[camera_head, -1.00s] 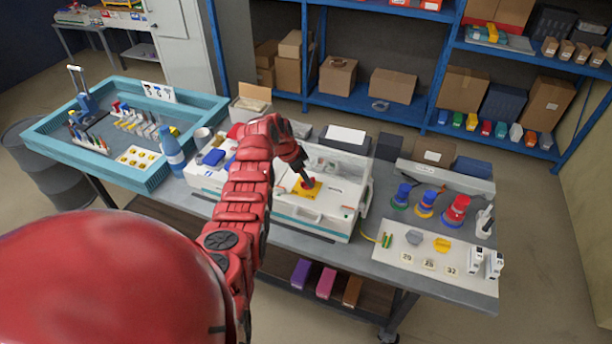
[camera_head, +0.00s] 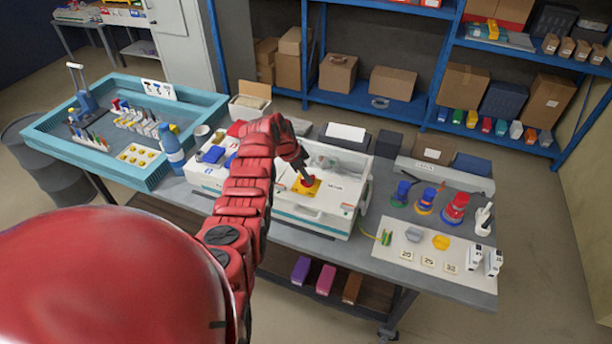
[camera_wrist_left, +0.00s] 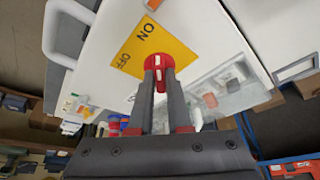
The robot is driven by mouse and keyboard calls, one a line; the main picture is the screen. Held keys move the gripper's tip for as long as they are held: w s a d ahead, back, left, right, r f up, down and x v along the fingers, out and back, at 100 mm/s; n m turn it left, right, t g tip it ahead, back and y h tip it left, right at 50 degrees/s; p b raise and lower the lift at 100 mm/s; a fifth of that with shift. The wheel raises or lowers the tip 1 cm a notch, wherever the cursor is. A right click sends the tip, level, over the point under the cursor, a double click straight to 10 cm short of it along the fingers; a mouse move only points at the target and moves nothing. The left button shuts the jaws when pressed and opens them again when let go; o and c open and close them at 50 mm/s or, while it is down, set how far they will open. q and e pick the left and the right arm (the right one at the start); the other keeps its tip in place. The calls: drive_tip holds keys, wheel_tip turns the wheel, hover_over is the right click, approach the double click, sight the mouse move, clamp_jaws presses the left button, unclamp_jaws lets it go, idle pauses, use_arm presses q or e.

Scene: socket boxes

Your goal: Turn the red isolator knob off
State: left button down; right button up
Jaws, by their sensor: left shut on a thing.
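The red isolator knob (camera_wrist_left: 158,62) sits on a yellow plate (camera_wrist_left: 140,45) marked ON and OFF, on a white box (camera_head: 318,214) on the workbench. My left gripper (camera_wrist_left: 159,72) comes down on the knob and is shut on it, with a finger on each side. The white mark on the knob's face lies between the fingers, roughly toward the ON side. In the head view the knob shows as a small red patch under my left gripper (camera_head: 306,178). My right gripper is not in view.
A teal tray (camera_head: 55,143) with small parts stands at the left. Colored spools (camera_head: 455,208) and a white board (camera_head: 400,240) with parts lie on the right of the grey bench. Blue shelves (camera_head: 385,103) with cardboard boxes stand behind.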

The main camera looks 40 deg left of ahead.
use_arm(q)
drive_tip(key=shift+n, duration=0.4)
drive_tip(key=n+b, duration=0.1)
drive_tip(key=n+y, duration=0.1)
drive_tip(key=shift+d+f+n+t+b, duration=0.1)
drive_tip(key=shift+f+n+t+b, duration=0.05)
drive_tip(key=shift+n+t+b, duration=0.2)
drive_tip(key=n+y+b, duration=0.1)
drive_tip(key=n+b, duration=0.1)
drive_tip(key=n, duration=0.1)
drive_tip(key=n+y+b, duration=0.1)
drive_tip(key=n+b, duration=0.2)
drive_tip(key=n+g+y+b, duration=0.1)
drive_tip(key=n+b, duration=0.2)
drive_tip(key=b, duration=0.1)
drive_tip(key=n+y+b, duration=0.1)
drive_tip(key=n+b, duration=0.2)
drive_tip(key=b, duration=0.1)
drive_tip(key=shift+w+d+f+n+g+y, duration=0.1)
drive_tip(key=shift+w+d+n+g+y, duration=0.05)
drive_tip(key=shift+d+n+g+y, duration=0.2)
drive_tip(key=shift+r+n+g+y+b, duration=0.3)
drive_tip(key=shift+n+b, duration=0.7)
drive_tip(key=shift+b, duration=0.5)
drive_tip(key=c, duration=0.9)
unclamp_jaws()
drive_tip(key=shift+o, duration=0.2)
